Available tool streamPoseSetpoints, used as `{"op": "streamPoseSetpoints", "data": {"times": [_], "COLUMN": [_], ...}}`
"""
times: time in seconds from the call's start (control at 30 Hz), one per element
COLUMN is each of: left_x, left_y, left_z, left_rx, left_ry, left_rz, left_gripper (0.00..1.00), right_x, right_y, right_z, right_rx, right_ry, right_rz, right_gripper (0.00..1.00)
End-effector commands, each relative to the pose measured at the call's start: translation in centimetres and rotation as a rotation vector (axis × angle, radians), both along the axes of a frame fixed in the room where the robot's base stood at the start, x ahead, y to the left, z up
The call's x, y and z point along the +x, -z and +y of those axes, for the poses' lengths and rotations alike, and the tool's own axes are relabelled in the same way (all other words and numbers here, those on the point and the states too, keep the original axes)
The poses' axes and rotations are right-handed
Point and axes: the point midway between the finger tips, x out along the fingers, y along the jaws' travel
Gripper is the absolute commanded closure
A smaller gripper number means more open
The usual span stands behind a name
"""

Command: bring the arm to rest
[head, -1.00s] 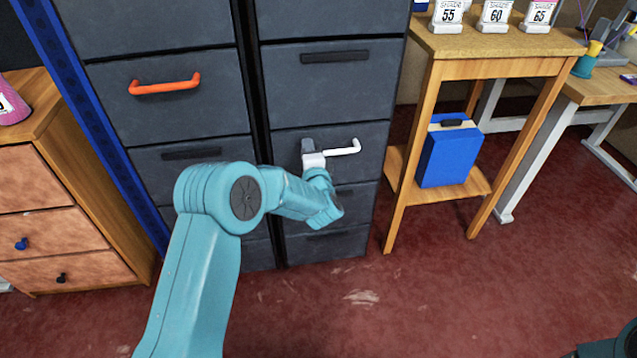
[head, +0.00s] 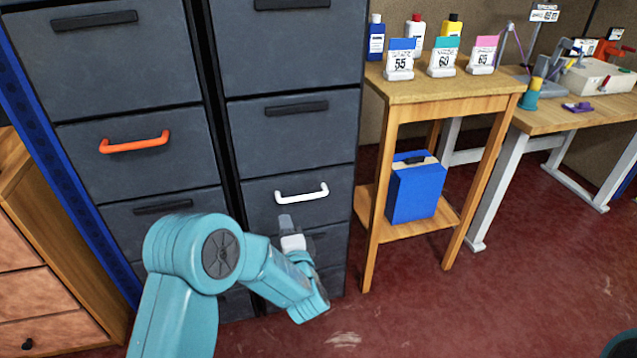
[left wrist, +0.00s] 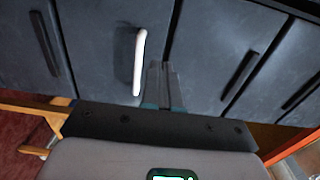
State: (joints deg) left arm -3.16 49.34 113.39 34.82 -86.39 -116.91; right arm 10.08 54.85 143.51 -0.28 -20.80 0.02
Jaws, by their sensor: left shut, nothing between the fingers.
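My left gripper (head: 286,222) is shut and empty in front of the dark grey drawer cabinet, just below a white drawer handle (head: 301,193). In the left wrist view the closed fingers (left wrist: 161,85) point at the drawer fronts, with the white handle (left wrist: 139,62) beside them on the left. The fingers appear apart from the handle. My left arm (head: 180,300) is teal and bent at the elbow, reaching in from the lower left. My right gripper is not in view; only a dark piece shows at the lower right corner.
The cabinet (head: 120,80) also has an orange handle (head: 134,143). A wooden stand (head: 440,88) to its right holds number cards, bottles and a blue case (head: 416,190). A workbench (head: 560,117) stands farther right. The red floor (head: 480,310) in front is clear.

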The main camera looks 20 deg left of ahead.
Motion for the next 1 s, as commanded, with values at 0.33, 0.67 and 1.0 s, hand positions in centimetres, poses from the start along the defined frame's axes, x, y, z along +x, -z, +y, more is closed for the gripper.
{"op": "streamPoseSetpoints", "data": {"times": [0.33, 0.67, 1.0], "left_x": [-4.6, -21.4, -31.9], "left_y": [10.2, 24.7, 25.5], "left_z": [1.7, -9.7, -14.2], "left_rx": [-0.136, -1.287, -1.773], "left_ry": [0.079, -0.019, -0.665], "left_rz": [0.24, 0.679, 0.847], "left_gripper": [1.0, 1.0, 1.0], "right_x": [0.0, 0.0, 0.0], "right_y": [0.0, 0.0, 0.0], "right_z": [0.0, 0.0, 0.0], "right_rx": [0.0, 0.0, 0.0], "right_ry": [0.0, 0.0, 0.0], "right_rz": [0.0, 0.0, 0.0], "right_gripper": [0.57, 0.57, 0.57]}}
